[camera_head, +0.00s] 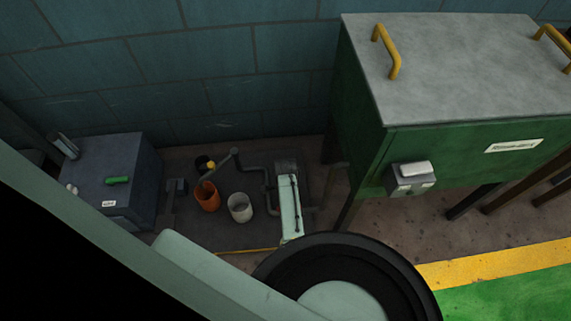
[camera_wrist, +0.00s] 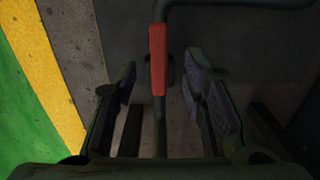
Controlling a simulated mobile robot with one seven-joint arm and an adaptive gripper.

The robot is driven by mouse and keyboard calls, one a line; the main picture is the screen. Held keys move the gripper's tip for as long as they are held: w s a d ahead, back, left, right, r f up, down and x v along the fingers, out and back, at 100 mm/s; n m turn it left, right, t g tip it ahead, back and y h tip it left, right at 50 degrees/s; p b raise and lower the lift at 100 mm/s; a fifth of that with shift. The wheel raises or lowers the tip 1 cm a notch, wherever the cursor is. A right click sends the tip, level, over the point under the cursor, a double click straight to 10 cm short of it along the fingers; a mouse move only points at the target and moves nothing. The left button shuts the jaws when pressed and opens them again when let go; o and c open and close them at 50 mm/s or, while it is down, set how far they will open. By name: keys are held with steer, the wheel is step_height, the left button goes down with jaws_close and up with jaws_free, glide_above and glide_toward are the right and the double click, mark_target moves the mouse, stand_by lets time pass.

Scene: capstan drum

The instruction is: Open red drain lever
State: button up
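The red drain lever (camera_wrist: 158,58) shows in the wrist view as an upright red grip on a thin dark rod, at the top centre. My gripper (camera_wrist: 160,74) is open, with one finger to the left of the lever and one to the right. The red grip lies between the fingertips in the picture, with a visible gap on each side. I cannot tell its exact depth relative to the fingertips. I cannot make out the red lever or my gripper in the head view, where my arm covers the lower part.
A green tank (camera_head: 440,165) with a grey lid stands at the right. A dark cabinet (camera_head: 135,175) stands at the left. An orange bucket (camera_head: 207,199), a white bucket (camera_head: 240,209) and piping (camera_head: 252,168) stand between them. A yellow floor stripe (camera_head: 500,261) runs in front.

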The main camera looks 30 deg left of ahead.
step_height(320, 180, up, 7)
steer(key=shift+r, duration=0.15)
stand_by(0.5)
